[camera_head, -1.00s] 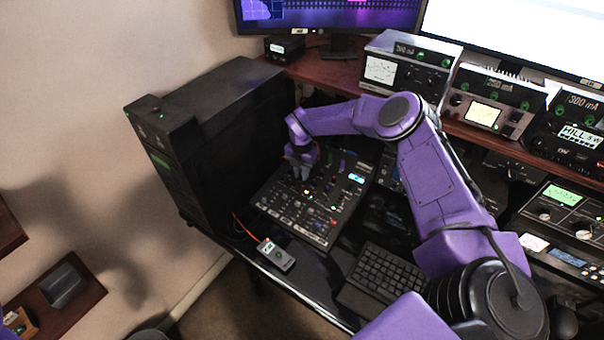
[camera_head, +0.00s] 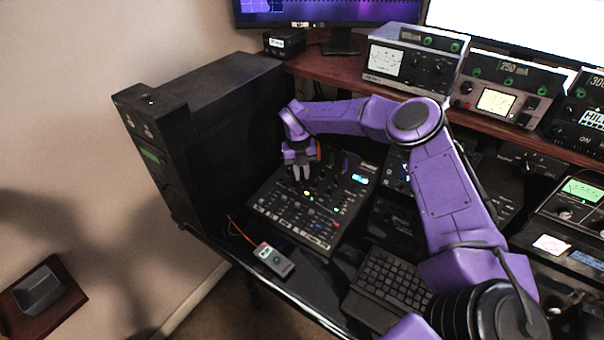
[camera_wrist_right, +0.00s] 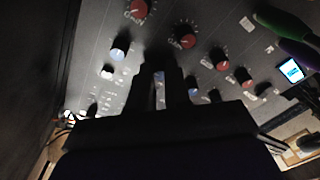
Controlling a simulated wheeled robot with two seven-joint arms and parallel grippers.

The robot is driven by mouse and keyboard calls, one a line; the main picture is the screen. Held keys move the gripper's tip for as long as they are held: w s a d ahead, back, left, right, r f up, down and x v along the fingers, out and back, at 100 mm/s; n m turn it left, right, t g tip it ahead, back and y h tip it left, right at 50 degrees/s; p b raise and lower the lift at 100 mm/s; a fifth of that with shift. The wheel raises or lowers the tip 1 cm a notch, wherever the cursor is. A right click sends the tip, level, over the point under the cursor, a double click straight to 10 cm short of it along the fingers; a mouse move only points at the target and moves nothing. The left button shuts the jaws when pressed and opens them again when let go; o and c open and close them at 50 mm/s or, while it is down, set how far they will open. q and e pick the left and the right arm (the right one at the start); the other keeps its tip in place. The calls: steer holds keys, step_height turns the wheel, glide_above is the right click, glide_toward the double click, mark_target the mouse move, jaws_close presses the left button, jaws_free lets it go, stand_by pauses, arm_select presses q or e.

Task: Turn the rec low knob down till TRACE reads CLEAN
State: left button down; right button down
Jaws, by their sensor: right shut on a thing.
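The black mixer panel (camera_head: 333,232) with rows of small knobs lies on the desk. My right gripper (camera_head: 302,174) reaches down onto its upper left part from above. In the right wrist view its two dark fingers (camera_wrist_right: 167,80) are shut on a knob, with only a bluish sliver showing between them. The fingers hide the rest of the knob and its label. Red-capped knobs (camera_wrist_right: 188,41) and a blue-capped knob (camera_wrist_right: 120,47) stand around the fingers. A lit cyan display (camera_wrist_right: 291,70) is on the panel; I cannot read it. My left gripper is out of view.
A tall black cabinet (camera_head: 215,125) stands close left of the mixer. A small grey device (camera_head: 274,259) with an orange cable lies at the mixer's front. A keyboard (camera_head: 390,285) is to the right. Meter units (camera_head: 415,62) line the shelf behind.

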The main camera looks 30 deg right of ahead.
steer(key=shift+w+r, duration=0.1)
stand_by(0.4)
steer(key=c, duration=1.1)
jaws_free()
steer(key=r, duration=0.3)
steer(key=r+b, duration=0.1)
steer(key=r, duration=0.3)
steer(key=r+b, duration=0.1)
steer(key=r, duration=0.2)
steer(key=shift+w+a+r, duration=0.2)
steer(key=shift+w+a, duration=0.05)
steer(key=shift+w, duration=0.05)
